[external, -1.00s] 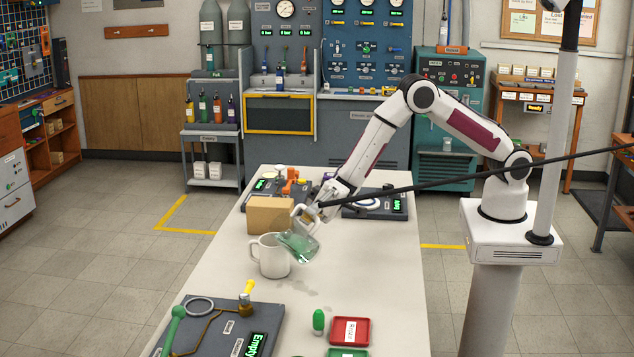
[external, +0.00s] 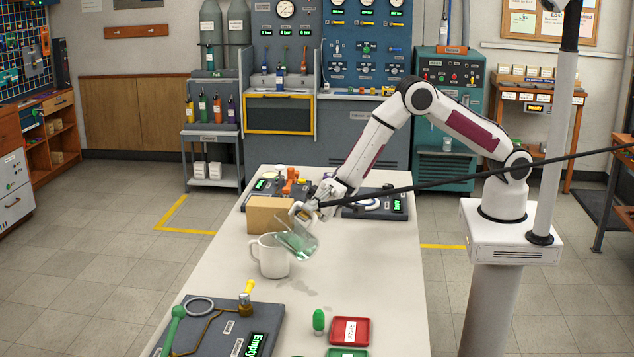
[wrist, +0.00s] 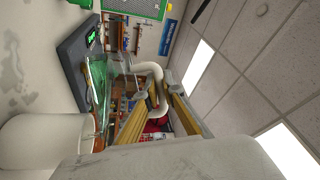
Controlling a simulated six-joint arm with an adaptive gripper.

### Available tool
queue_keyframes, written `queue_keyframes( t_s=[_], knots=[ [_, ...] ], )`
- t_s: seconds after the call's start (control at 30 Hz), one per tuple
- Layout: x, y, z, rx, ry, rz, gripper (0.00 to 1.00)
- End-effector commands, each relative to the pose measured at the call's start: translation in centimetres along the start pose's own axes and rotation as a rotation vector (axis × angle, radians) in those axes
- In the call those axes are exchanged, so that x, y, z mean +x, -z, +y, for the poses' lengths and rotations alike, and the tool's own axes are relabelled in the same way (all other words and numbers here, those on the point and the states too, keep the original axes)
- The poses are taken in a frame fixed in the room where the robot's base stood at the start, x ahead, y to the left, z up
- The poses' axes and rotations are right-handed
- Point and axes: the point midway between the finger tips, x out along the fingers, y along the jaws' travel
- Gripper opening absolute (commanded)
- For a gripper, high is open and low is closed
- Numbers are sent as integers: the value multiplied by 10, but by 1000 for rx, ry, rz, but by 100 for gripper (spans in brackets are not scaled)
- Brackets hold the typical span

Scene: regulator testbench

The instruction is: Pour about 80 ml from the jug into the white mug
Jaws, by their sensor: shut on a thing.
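The clear jug (external: 296,243) with green liquid is tilted, its lower-left part above the rim of the white mug (external: 273,260). The mug stands upright on the table, its handle to the left. My gripper (external: 304,210) is shut on the jug's white handle, which shows between the yellowish fingers in the wrist view (wrist: 153,88). The green liquid shows beside the mug (wrist: 30,140) in the wrist view. I cannot see the liquid level inside the mug, nor clearly tell a stream.
A cardboard box (external: 268,215) stands just behind the mug. A grey panel (external: 225,325) with a green "Empty" display lies at the front left. A green capsule-shaped thing (external: 318,321) and a red tray (external: 350,331) are at the front. Wet-looking patches mark the table (external: 308,292).

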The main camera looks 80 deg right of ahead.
Motion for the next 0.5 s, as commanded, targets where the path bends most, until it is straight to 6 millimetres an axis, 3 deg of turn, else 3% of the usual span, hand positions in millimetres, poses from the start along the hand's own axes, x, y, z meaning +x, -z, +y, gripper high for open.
queue_keyframes(
  t_s=[0.5],
  knots=[
    [-2,6,-2,29,17,13,0]
  ],
)
